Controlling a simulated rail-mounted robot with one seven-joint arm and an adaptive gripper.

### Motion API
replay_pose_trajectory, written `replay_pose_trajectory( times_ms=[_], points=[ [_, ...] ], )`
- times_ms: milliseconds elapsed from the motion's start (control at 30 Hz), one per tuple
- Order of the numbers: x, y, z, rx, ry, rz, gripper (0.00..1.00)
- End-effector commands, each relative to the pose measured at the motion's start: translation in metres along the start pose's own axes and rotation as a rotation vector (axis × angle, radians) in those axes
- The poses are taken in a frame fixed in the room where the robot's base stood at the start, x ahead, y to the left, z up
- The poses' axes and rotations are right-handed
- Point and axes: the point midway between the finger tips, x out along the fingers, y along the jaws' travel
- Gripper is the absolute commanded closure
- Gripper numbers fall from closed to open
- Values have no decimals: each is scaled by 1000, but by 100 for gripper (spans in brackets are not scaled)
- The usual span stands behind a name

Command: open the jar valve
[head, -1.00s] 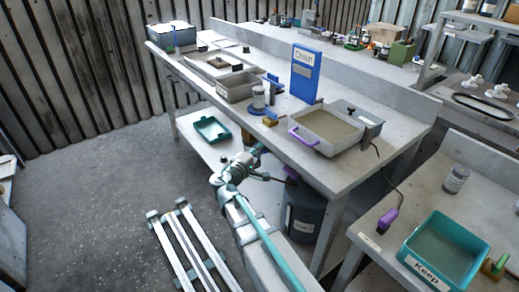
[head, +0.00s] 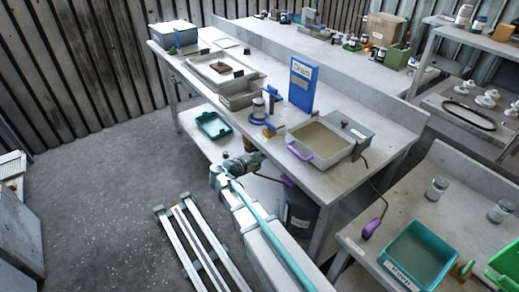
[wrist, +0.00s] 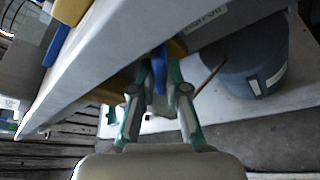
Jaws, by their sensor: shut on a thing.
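My gripper (wrist: 158,88) is shut on a narrow blue part (wrist: 158,70), which looks like the valve handle, just below the table edge. In the head view my gripper (head: 254,159) is at the front edge of the long table, below and in front of the clear jar (head: 258,108). The jar stands upright near that edge with a blue band around it. A yellow-brown block (head: 270,131) sits at the edge beside it. The wrist view shows yellow-brown parts behind my fingers. The valve body is mostly hidden, and I cannot tell how far it is turned.
The long table (head: 340,195) holds a grey tray (head: 318,142) with a purple handle and a blue "Drain" sign (head: 302,84). A dark blue drum (head: 300,212) stands under it, and it shows in the wrist view (wrist: 245,55). A teal tray (head: 213,125) lies on the lower shelf.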

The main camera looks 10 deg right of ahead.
Motion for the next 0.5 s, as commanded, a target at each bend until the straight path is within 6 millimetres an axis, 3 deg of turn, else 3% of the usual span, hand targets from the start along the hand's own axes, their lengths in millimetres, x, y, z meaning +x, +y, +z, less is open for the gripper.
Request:
replay_pose_trajectory(
  times_ms=[33,500],
  points=[
    [-2,7,4,-43,0,-19,100],
    [0,6,1,-381,-1,-158,100]
  ],
)
